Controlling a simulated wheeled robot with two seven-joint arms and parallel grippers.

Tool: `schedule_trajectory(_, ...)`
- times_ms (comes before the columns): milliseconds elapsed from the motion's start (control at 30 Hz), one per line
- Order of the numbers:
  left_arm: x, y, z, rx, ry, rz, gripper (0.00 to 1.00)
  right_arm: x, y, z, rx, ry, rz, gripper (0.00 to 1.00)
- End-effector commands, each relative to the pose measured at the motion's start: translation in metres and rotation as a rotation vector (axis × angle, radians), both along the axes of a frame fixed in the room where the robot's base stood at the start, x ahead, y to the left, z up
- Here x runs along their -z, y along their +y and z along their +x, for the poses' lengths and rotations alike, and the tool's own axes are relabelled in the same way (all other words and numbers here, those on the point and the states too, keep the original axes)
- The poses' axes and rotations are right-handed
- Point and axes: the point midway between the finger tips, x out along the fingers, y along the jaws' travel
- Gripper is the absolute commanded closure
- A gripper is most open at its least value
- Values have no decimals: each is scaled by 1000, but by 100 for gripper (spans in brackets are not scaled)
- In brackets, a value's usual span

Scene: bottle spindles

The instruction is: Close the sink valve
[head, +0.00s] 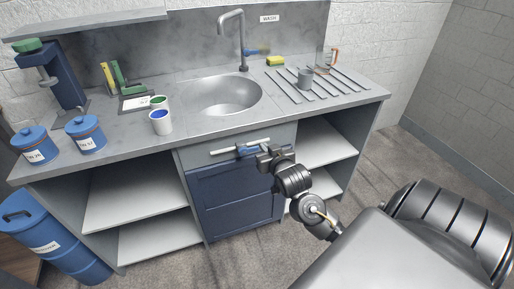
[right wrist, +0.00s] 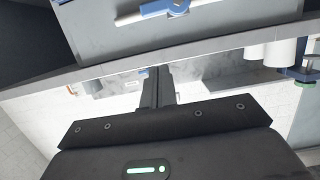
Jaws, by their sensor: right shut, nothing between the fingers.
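A silver faucet (head: 237,40) stands behind the round sink basin (head: 224,95). A blue lever (head: 258,52) shows just right of its base. A pale bar (head: 228,149) with a blue handle-like part (head: 248,150) runs across the cabinet front below the sink. The bar (right wrist: 205,3) and blue part (right wrist: 165,8) also show at the top of the right wrist view. I cannot tell which blue part is the sink valve. My right gripper (head: 265,155) is shut and empty, close to the bar's right part; contact is unclear. Its fingers (right wrist: 157,82) show together. My left gripper is not in view.
A grey cup (head: 305,78) stands on the drying rack at right, near a yellow sponge (head: 276,61). Two paint cans, blue jars (head: 34,145) and a dark blue machine (head: 62,80) stand at left. The countertop edge (head: 140,157) overhangs open shelves beside the blue cabinet door (head: 235,195).

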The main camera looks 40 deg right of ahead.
Motion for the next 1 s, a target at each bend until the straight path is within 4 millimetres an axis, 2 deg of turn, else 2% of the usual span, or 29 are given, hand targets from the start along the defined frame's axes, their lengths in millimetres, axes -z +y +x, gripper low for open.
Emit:
schedule_trajectory(400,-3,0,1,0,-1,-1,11,20,-28,78,1,1,-3,100)
schedule_trajectory(500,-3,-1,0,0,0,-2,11,39,-27,75,1,4,0,100)
schedule_trajectory(633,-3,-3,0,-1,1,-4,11,51,-26,75,0,2,0,100)
schedule_trajectory(1000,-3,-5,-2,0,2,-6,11,60,-26,74,0,0,-1,100)
